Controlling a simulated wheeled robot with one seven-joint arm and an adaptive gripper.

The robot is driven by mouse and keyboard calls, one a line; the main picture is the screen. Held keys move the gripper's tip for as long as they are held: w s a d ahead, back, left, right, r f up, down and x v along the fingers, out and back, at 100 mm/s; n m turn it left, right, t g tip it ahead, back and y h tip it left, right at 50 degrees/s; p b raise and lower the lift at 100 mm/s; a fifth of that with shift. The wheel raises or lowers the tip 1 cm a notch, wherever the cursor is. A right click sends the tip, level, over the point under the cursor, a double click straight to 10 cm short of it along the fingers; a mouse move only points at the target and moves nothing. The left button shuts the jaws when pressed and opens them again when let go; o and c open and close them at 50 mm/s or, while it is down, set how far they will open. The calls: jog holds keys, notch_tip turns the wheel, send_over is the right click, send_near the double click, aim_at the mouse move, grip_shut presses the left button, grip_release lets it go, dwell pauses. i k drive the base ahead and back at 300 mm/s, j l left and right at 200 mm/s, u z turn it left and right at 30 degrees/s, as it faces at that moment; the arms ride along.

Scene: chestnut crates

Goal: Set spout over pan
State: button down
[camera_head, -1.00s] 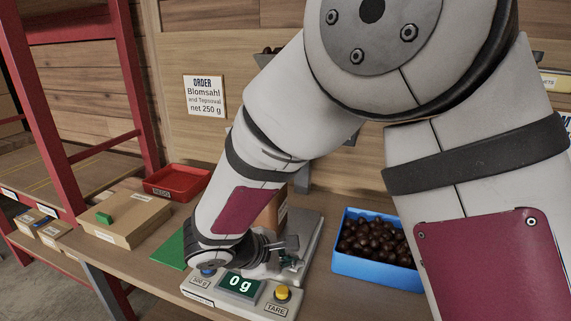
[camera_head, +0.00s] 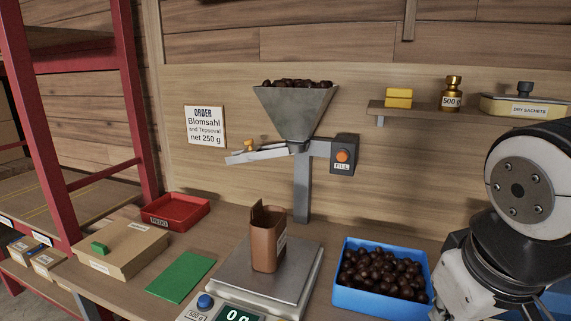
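The spout (camera_head: 262,154) is a light metal chute under the steel hopper (camera_head: 297,112). It points to the left, away from the space above the pan, and has a small orange-yellow knob (camera_head: 249,146). The pan (camera_head: 303,265) is the flat steel plate of the scale on the bench. An open brown bag (camera_head: 267,243) stands upright on the pan, below and in front of the hopper. The scale display (camera_head: 238,315) reads 0 g. My arm is at the lower right, and I cannot make out my gripper's fingers there.
A fill box (camera_head: 343,154) with an orange button is right of the hopper. A blue crate (camera_head: 375,302) of chestnuts stands right of the scale. A green mat (camera_head: 180,276), cardboard box (camera_head: 125,250) and red tray (camera_head: 176,213) lie left. A shelf (camera_head: 420,111) is at upper right.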

aim_at(267, 153)
jog(key=i+j, duration=0.1)
jog(key=j, duration=0.35)
jog(key=i+j, duration=0.15)
jog(key=j, duration=0.35)
jog(key=i+j, duration=0.1)
jog(key=j, duration=0.35)
jog(key=i+j, duration=0.15)
jog(key=j, duration=0.35)
jog(key=i+j+z, duration=0.1)
jog(key=j, duration=0.35)
jog(key=i+j, duration=0.1)
jog(key=j, duration=0.4)
jog(key=i+j, duration=0.1)
jog(key=j, duration=0.35)
